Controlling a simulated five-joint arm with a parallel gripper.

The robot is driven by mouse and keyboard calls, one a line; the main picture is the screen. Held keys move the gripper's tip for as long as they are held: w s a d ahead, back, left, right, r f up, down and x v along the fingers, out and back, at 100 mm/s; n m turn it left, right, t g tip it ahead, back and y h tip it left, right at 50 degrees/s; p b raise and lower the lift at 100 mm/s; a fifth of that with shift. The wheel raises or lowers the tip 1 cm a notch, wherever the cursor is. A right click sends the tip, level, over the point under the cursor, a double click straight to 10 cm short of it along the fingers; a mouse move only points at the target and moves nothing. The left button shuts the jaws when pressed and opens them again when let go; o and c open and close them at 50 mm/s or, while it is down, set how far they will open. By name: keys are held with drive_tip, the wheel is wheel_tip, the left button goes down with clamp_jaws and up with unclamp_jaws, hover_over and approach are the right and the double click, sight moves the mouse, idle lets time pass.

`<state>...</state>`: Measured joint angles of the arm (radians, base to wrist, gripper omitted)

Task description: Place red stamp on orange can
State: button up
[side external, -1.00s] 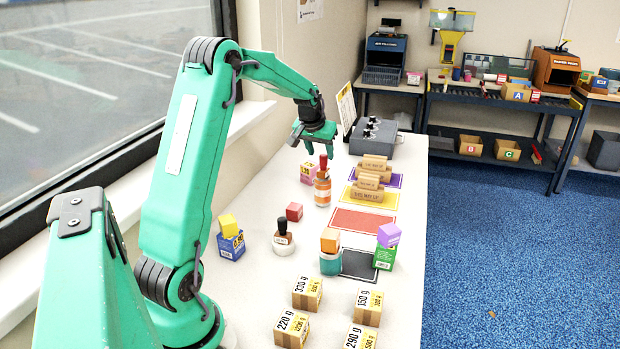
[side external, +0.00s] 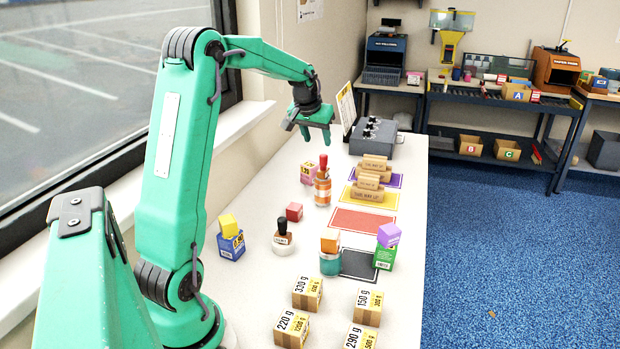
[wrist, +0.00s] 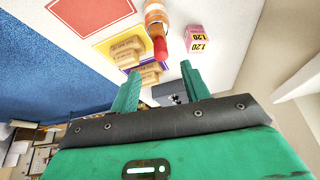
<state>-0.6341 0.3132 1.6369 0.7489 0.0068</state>
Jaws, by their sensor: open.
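A stamp with a red handle (side external: 323,163) stands upright on top of the orange can (side external: 322,194), which has a pale band. In the wrist view the red handle (wrist: 160,48) points toward my gripper, with the orange can (wrist: 156,13) behind it. My gripper (side external: 317,138) is open and empty, in the air above the stamp in the side view. In the wrist view the fingertips (wrist: 160,71) are spread, with the red handle seen just past the gap between them. The stamp's base is hard to make out.
A pink box (side external: 308,174) stands close to the can. Wooden blocks (side external: 371,196) lie on coloured mats to its right. A dark-handled stamp (side external: 283,238), a red cube (side external: 294,212) and an orange cube (side external: 330,241) on a teal can (side external: 330,264) stand nearer the camera.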

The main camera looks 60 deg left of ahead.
drive_tip(key=shift+d, duration=0.1)
drive_tip(key=s+d+r+m+t+h, duration=0.1)
drive_tip(key=s+d+r+m, duration=0.15)
drive_tip(key=d, duration=0.65)
drive_tip(key=s+d+r+m, duration=0.1)
drive_tip(key=s+d+r, duration=0.25)
drive_tip(key=d, duration=0.65)
drive_tip(key=s+d+f+m+h, duration=0.1)
drive_tip(key=s+d+m, duration=0.1)
drive_tip(key=s+d, duration=0.4)
drive_tip(key=s+d+f+m+h, duration=0.1)
drive_tip(key=s+d+f, duration=0.1)
drive_tip(key=s+d, duration=0.5)
drive_tip(key=shift+s+f+m+t, duration=0.25)
drive_tip(key=shift+s+m+t, duration=0.1)
drive_tip(key=shift+s, duration=0.9)
